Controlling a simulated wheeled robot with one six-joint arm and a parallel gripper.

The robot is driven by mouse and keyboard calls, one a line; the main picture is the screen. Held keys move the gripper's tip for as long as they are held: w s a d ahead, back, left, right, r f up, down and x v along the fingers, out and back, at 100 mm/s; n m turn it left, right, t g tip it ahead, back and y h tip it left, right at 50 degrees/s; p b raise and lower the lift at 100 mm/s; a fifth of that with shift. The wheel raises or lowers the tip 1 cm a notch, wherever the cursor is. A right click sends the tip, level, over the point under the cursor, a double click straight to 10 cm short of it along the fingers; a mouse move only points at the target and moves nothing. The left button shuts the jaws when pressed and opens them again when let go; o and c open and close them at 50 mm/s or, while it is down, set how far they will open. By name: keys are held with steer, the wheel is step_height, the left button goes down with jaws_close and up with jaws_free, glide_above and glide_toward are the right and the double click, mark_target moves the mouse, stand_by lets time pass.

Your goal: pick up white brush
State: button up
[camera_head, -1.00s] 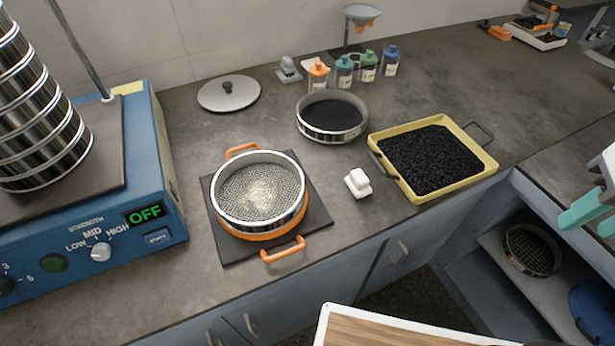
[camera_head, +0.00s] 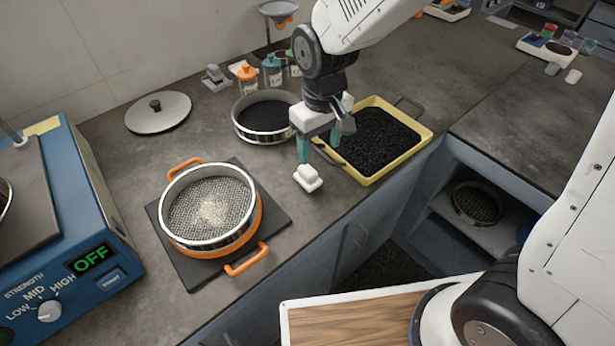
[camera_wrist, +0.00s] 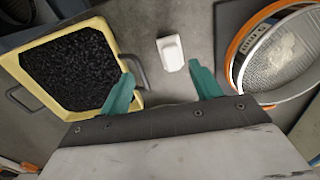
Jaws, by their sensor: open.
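The white brush (camera_head: 308,178) is a small white block-like piece lying on the dark counter, between the sieve on its dark plate and the yellow tray. It also shows in the wrist view (camera_wrist: 170,53), beyond the fingertips and between their lines. My gripper (camera_head: 319,155) has teal fingers and is just above and behind the brush in the head view. In the wrist view my gripper (camera_wrist: 160,82) is open, with nothing between its fingers. The brush appears apart from both fingers.
The mesh sieve (camera_head: 212,240) with orange handles stands left of the brush. The yellow tray (camera_head: 424,140) of black granules is to the right, near my gripper. A dark-filled round sieve (camera_head: 240,130) stands behind. The counter's front edge is close to the brush.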

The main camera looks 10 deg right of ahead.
mark_target(308, 169)
steer(key=shift+n, duration=0.3)
steer(key=f, duration=0.1)
steer(key=a+f, duration=0.2)
steer(key=shift+w+a+f, duration=0.2)
steer(key=shift+w+f, duration=0.05)
steer(key=shift+f, duration=0.05)
step_height(308, 169, down, 7)
steer(key=shift+f, duration=0.1)
steer(key=shift+c, duration=0.3)
steer(key=c, duration=1)
